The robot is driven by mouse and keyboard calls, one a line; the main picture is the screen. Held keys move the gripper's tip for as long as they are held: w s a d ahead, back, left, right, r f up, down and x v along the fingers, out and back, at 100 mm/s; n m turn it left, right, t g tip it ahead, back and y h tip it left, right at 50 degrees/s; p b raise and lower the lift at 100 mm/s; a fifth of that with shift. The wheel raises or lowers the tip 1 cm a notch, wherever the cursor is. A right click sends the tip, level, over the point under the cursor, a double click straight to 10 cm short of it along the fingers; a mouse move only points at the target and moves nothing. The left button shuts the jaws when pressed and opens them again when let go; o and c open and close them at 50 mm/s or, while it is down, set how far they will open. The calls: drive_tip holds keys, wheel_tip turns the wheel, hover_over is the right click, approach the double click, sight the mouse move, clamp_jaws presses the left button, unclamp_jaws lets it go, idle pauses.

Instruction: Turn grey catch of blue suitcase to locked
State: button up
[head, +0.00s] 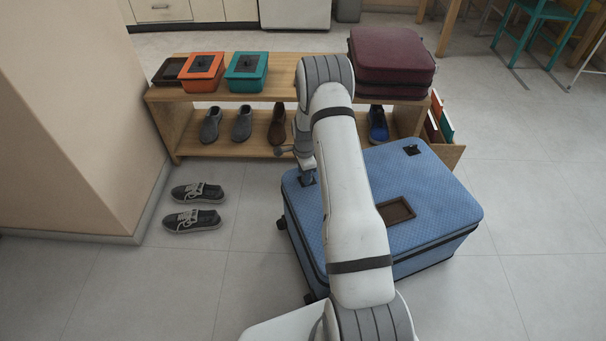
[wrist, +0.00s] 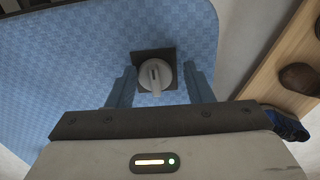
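The blue suitcase (head: 445,205) lies flat on the floor in the head view, and its blue checked face fills much of the wrist view (wrist: 60,85). The grey catch (wrist: 153,76) is a round knob with a raised ridge on a dark square plate. Its ridge points roughly up and down in the wrist view. My gripper (wrist: 160,74) is open, with one blue finger on each side of the knob and a gap on both sides. In the head view my gripper (head: 307,177) is at the suitcase's far left corner and mostly hides the catch.
A wooden shoe bench (head: 285,93) stands just behind the suitcase, holding orange (head: 202,70) and teal boxes (head: 246,71), a maroon case (head: 392,60) and shoes. A pair of sneakers (head: 194,205) lies left. A second dark fitting (head: 411,150) sits at the suitcase's far right. Floor at right is clear.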

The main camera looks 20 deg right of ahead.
drive_tip(key=shift+o, duration=1.1)
drive_tip(key=shift+s, duration=0.1)
drive_tip(key=shift+r+p, duration=1.2)
drive_tip(key=shift+r, duration=2.65)
